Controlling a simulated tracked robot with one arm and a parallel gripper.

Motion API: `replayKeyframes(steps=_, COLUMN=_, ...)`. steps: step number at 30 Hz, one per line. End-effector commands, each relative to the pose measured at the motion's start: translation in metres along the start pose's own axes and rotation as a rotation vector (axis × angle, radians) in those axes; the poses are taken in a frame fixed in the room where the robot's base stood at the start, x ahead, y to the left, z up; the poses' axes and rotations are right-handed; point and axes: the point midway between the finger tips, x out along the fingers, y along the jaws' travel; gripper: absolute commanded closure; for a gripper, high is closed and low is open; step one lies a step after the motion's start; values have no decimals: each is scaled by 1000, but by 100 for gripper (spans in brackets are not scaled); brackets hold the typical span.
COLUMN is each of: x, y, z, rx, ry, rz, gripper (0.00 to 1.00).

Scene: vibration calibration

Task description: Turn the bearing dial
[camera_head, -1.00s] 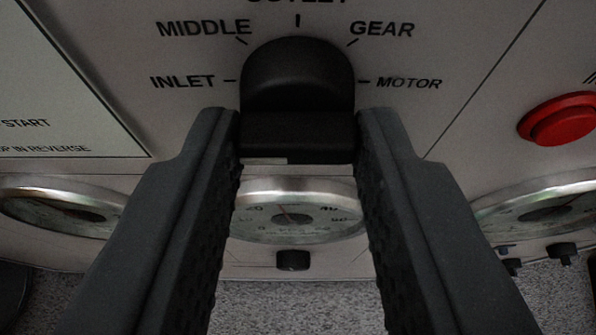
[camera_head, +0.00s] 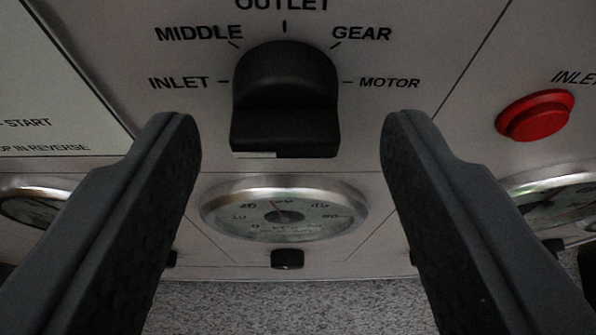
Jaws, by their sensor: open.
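The bearing dial (camera_head: 286,95) is a black knob on the light panel, in the upper middle of the view. The labels INLET, MIDDLE, OUTLET, GEAR and MOTOR are set around it with tick marks. A small pale mark shows at its lower left edge. My gripper (camera_head: 291,130) is open, one finger on each side of the dial, with clear gaps between fingers and dial. The fingers hold nothing.
A round gauge (camera_head: 284,208) sits just below the dial, with a small black knob (camera_head: 287,259) under it. A red button (camera_head: 535,115) is at the right. Other gauges (camera_head: 40,201) lie partly behind my fingers. Grey speckled floor (camera_head: 285,305) shows at the bottom.

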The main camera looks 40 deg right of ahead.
Motion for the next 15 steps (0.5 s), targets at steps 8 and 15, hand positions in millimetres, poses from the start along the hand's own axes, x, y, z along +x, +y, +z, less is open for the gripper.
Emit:
replayKeyframes(steps=8, x=-38, y=0, z=0, rx=2, ry=-4, rz=-1, gripper=50)
replayKeyframes(steps=15, x=-74, y=1, z=0, rx=2, ry=-3, rz=0, gripper=50)
